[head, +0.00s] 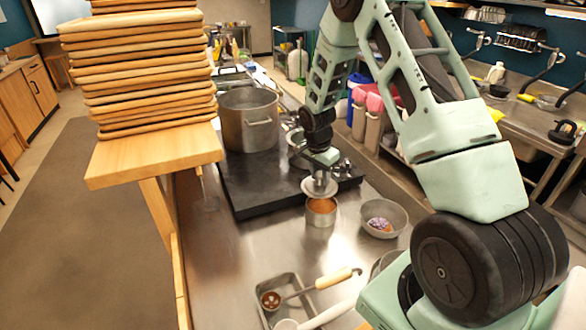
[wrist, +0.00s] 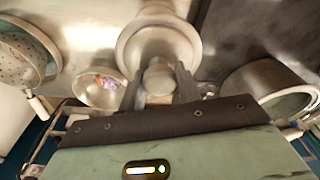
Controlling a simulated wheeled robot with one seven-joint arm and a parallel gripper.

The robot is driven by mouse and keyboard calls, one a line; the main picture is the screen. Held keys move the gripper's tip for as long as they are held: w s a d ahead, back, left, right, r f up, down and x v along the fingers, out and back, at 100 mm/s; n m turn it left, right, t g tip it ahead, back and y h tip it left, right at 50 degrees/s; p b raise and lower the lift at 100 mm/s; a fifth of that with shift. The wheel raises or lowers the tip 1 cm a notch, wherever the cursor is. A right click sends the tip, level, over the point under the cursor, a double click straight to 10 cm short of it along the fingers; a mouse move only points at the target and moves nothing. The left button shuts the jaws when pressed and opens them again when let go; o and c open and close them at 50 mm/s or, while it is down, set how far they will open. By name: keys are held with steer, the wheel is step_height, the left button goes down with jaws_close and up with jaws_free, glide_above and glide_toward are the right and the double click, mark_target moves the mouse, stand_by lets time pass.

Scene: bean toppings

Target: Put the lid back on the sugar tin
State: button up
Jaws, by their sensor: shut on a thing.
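The sugar tin (head: 320,217) is a small metal tin standing uncovered on the steel counter, with orange-brown contents showing at its top. My gripper (head: 319,172) is shut on the knob of the round metal lid (head: 319,188) and holds it over the tin's far side. A gap seems to show between lid and tin at the front. In the wrist view, the fingers (wrist: 158,85) grip the knob, and the lid (wrist: 133,42) hides most of what is below. Part of a metal rim shows beyond it.
A metal bowl (head: 397,216) with purple bits stands close right of the tin. A black slab (head: 236,190) bearing a large pot (head: 248,125) lies behind left. A tray (head: 291,284) with a ladle is in front. Stacked boards (head: 150,75) stand left. Counter left of the tin is clear.

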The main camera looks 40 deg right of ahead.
steer(key=shift+s+d+r, duration=0.1)
steer(key=shift+s+d, duration=0.1)
steer(key=shift+d, duration=0.4)
steer(key=shift+f+b, duration=2.1)
steer(key=shift+f, duration=1.1)
steer(key=shift+f+b, duration=0.4)
steer(key=shift+b, duration=0.25)
steer(key=o, duration=1.7)
steer(key=shift+r, duration=0.15)
steer(key=shift+r+p, duration=2.25)
steer(key=shift+r, duration=1.15)
